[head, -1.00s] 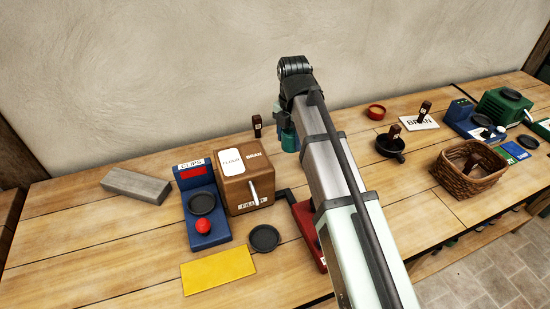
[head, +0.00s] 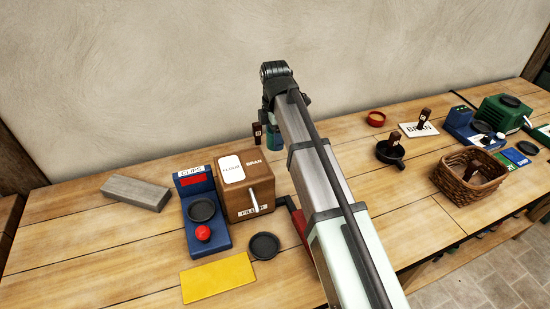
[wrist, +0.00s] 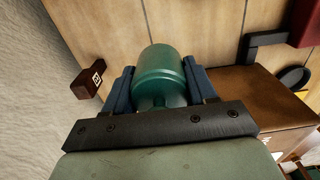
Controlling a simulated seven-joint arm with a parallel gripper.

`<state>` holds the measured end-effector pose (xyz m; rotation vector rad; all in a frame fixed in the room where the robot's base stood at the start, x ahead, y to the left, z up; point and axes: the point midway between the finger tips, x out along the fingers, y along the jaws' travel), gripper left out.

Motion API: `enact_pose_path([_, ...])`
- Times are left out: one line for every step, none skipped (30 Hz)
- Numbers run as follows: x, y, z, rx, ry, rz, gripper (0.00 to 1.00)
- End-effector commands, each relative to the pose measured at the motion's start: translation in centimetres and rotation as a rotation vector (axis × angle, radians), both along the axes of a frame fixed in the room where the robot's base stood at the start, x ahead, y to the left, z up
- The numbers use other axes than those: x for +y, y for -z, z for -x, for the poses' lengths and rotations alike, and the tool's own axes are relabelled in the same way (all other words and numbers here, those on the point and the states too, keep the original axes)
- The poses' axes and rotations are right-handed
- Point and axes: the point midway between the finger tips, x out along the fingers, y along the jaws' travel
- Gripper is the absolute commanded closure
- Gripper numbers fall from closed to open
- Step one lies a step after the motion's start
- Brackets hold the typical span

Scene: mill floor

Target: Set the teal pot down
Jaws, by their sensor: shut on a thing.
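The teal pot (wrist: 163,72) is between the two blue fingers of my gripper (wrist: 162,92) in the wrist view, and the jaws are shut on it. In the head view the pot (head: 275,131) shows only in part beside my arm, behind and right of the wooden flour and bran box (head: 247,190). My arm hides much of the pot and its underside. Whether the pot touches the table (head: 80,230) cannot be told.
A small dark-brown tagged block (head: 257,133) stands close left of the pot; it also shows in the wrist view (wrist: 88,82). A blue scale-like device (head: 204,215), yellow mat (head: 218,277) and black dish (head: 264,246) lie nearer. A wicker basket (head: 449,183) stands right.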

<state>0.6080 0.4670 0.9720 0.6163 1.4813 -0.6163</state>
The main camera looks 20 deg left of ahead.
Motion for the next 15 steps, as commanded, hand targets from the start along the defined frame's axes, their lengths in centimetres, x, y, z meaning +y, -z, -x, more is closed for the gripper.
enact_pose_path([-0.1, 0.9, 0.1, 0.001, -0.001, 0.001, 0.97])
enact_pose_path([-0.1, 1.3, 0.1, 0.001, -0.001, 0.001, 0.97])
enact_pose_path([-0.1, 2.0, 0.1, 0.001, -0.001, 0.001, 0.97])
enact_pose_path([-0.1, 2.5, 0.1, 0.001, -0.001, 0.001, 0.97])
enact_pose_path([-0.1, 2.9, 0.1, 0.001, -0.001, 0.001, 0.97])
enact_pose_path([-0.1, 3.4, 0.1, 0.001, -0.002, 0.001, 0.97])
enact_pose_path([0.0, 3.6, 0.0, 0.001, -0.002, 0.001, 0.97])
enact_pose_path([0.0, 3.9, 0.0, 0.000, -0.002, 0.000, 0.97])
enact_pose_path([0.0, 4.1, 0.0, 0.000, -0.002, 0.000, 0.97])
enact_pose_path([0.0, 4.2, 0.0, 0.000, -0.002, 0.000, 0.97])
enact_pose_path([0.0, 4.4, 0.0, 0.000, -0.002, 0.000, 0.97])
enact_pose_path([0.0, 4.6, 0.0, 0.000, -0.002, 0.000, 0.97])
enact_pose_path([0.0, 4.8, 0.0, 0.001, -0.002, 0.001, 0.97])
enact_pose_path([0.0, 5.1, 0.0, 0.001, -0.002, 0.001, 0.97])
enact_pose_path([-0.1, 5.5, 0.1, 0.001, -0.002, 0.001, 0.97])
